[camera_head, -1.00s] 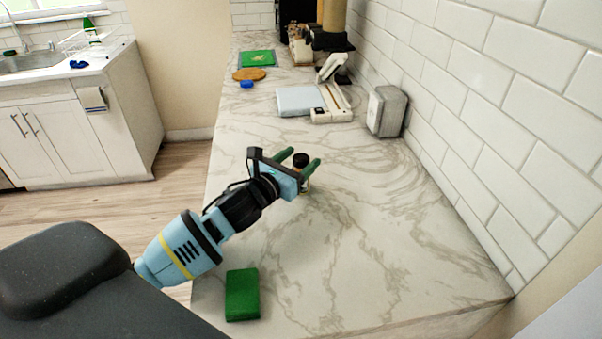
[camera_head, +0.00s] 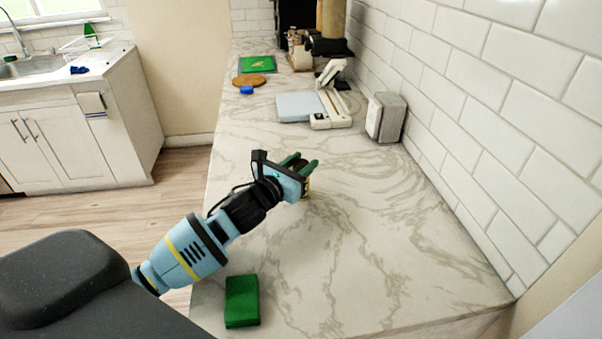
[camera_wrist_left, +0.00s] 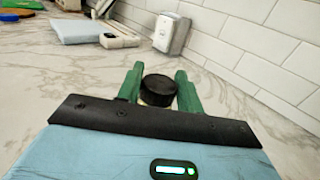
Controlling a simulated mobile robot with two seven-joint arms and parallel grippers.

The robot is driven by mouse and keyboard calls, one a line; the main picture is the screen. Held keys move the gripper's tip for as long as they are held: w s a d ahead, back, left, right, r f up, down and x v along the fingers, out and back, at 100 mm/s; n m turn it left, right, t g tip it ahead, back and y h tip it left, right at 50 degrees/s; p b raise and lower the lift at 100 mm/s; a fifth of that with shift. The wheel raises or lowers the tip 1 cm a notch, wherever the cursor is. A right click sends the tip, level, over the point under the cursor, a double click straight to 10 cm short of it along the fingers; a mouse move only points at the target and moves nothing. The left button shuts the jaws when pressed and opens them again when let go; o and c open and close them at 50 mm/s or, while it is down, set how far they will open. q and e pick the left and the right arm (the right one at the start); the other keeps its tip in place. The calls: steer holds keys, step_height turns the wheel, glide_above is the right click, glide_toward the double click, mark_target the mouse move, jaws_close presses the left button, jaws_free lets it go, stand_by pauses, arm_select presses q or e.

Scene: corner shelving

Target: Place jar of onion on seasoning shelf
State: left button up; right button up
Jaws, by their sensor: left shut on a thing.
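The jar (camera_wrist_left: 158,91) has a round black lid and stands between the two green fingers of my left gripper (camera_wrist_left: 160,88) in the left wrist view. In the head view the jar (camera_head: 306,184) is mostly hidden behind the gripper, and only a little of its side shows. My left gripper (camera_head: 302,164) is shut on the jar, at or just above the marble counter. The jar looks upright. Its label cannot be read. No seasoning shelf can be made out. My right gripper is not in view.
A green block (camera_head: 242,300) lies on the near counter (camera_head: 350,250). A grey-white box (camera_head: 384,117) stands by the tiled wall. A white scale-like device (camera_head: 331,108), a blue sponge (camera_head: 246,90) and a round wooden board (camera_head: 249,80) lie farther back. The middle of the counter is clear.

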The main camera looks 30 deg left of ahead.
arm_select(q)
steer(key=shift+r, duration=0.1)
steer(key=shift+r, duration=0.9)
steer(key=shift+a+r, duration=0.1)
steer(key=shift+r, duration=0.85)
steer(key=s+a+r, duration=0.1)
steer(key=s+a, duration=0.8)
steer(key=s, duration=0.3)
steer(key=shift+s+a+b, duration=0.25)
steer(key=shift+s+b, duration=0.05)
steer(key=shift+s, duration=0.05)
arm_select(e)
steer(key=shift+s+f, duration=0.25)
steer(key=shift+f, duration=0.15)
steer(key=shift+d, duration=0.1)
